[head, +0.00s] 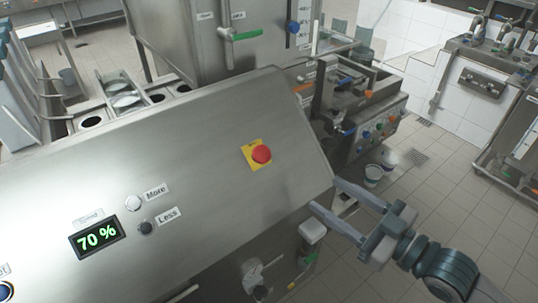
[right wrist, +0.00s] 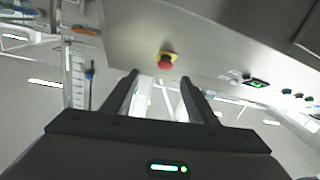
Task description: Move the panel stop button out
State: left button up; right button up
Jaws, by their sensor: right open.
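The panel stop button (head: 262,154) is a red mushroom knob on a yellow plate, on the sloped steel panel (head: 200,180) in the head view. It also shows in the right wrist view (right wrist: 166,62), beyond the fingers and roughly between them. My right gripper (head: 322,196) is open and empty at the panel's right edge, to the lower right of the button and apart from it. Whether the button is pressed in or out cannot be told. My left gripper is not in view.
The panel also carries a green 70 % display (head: 97,237), a white More button (head: 133,203) and a dark Less button (head: 145,228). A machine with coloured knobs (head: 375,130) stands beyond the panel. Tiled floor at right is partly free.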

jog(key=shift+s+a+r+y, duration=0.3)
jog(key=shift+s+a+r, duration=0.1)
jog(key=shift+s+r, duration=0.4)
jog(key=shift+w+a, duration=0.15)
jog(key=shift+w, duration=0.1)
jog(key=b, duration=0.6)
send_near(265, 156)
jog(key=p+x, duration=0.2)
jog(key=x, duration=0.5)
jog(key=shift+w+a+r+p, duration=0.15)
jog(key=shift+w+r+p, duration=0.05)
jog(key=shift+p, duration=0.1)
jog(key=shift+w+a+f, duration=0.15)
jog(key=shift+w+a, duration=0.35)
